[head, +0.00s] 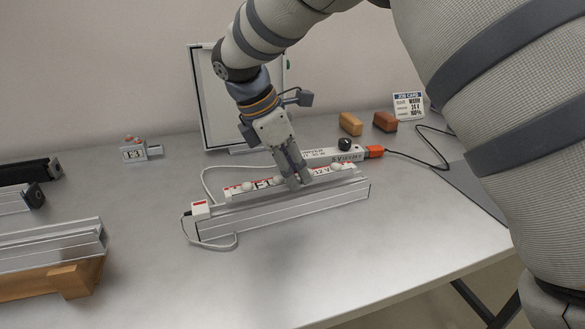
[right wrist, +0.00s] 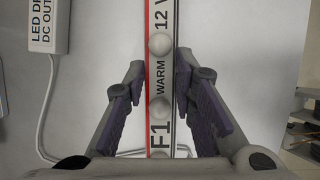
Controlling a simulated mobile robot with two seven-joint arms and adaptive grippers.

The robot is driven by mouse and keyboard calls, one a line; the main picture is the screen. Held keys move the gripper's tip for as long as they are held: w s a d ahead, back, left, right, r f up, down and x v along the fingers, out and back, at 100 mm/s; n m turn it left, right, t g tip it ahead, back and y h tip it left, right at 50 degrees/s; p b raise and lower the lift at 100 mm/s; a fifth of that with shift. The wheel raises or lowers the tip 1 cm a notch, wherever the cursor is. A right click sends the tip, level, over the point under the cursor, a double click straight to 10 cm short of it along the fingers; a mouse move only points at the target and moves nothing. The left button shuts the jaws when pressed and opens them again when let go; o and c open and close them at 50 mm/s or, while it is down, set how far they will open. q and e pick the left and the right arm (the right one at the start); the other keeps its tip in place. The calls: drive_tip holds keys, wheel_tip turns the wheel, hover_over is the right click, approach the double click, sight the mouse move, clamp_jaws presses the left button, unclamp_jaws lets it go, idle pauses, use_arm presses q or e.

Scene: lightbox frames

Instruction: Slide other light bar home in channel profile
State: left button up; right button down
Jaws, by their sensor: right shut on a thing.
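The light bar (head: 322,171) is a thin white and red strip with round pale knobs, lying along the silver channel profile (head: 285,212) on the table. In the right wrist view the light bar (right wrist: 162,20) reads "F1 WARM 12 V" in part. My right gripper (head: 299,181) is shut on the light bar near its middle, pointing down; in the right wrist view its fingers (right wrist: 158,97) stand on both sides of the bar. I cannot tell how deep the bar sits in the profile. My left gripper is not in view.
A white lead ends in a small connector (head: 200,208) at the profile's left end. A framed panel (head: 207,110), two blocks (head: 350,123) and a job card (head: 408,106) stand behind. Other profiles (head: 50,245) lie left.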

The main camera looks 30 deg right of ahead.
drive_tip(key=shift+f, duration=0.85)
drive_tip(key=c, duration=1.2)
unclamp_jaws()
drive_tip(key=shift+c, duration=0.2)
drive_tip(key=v, duration=1.2)
drive_tip(key=shift+d, duration=0.1)
